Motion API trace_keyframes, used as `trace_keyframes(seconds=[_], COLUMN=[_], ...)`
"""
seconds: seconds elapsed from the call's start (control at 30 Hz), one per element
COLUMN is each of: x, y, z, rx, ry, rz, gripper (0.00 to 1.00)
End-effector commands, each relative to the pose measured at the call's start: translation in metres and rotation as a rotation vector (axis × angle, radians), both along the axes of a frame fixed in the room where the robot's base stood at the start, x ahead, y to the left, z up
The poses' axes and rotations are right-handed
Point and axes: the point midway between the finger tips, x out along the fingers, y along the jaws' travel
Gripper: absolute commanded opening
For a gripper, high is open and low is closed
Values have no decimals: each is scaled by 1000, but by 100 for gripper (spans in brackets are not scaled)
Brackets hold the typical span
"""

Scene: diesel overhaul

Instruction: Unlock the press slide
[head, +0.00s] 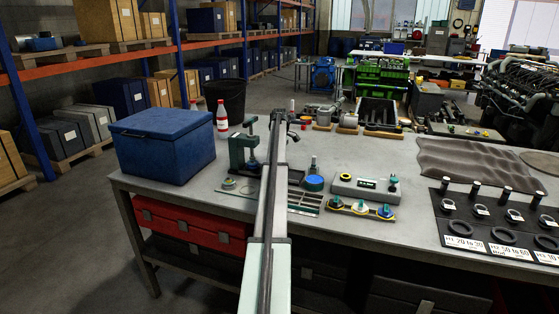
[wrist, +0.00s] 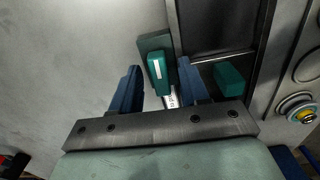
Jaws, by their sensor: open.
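The bench press (head: 243,150), with a dark green column and base, stands upright on the grey bench to the left of my arm. Its slide and lock are too small to make out in the head view. In the wrist view my gripper (wrist: 162,88) is open, with two blue fingers spread apart. A green block with a white stripe (wrist: 158,74) shows between and beyond the fingertips, with a small white label (wrist: 171,98) beside it. I cannot tell whether the fingers touch the block, or whether it belongs to the press. My arm hides part of the bench in the head view.
A dark compartment tray (head: 305,200), a grey block with a label (head: 365,188) and yellow-based knobs (head: 359,208) lie right of my arm. A dark mat (head: 470,165) lies farther right.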

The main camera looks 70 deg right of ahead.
Motion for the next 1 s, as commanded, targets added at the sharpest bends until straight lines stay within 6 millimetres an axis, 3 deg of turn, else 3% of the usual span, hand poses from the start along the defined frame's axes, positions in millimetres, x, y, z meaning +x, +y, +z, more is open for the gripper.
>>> trace_keyframes(seconds=[0.27,0.73,1.0], x=[0,0,0], y=[-1,-1,0], z=[9,53,55], rx=[-1,-1,0], ry=[-1,-1,0], rz=[0,0,0], gripper=[45,45,45])
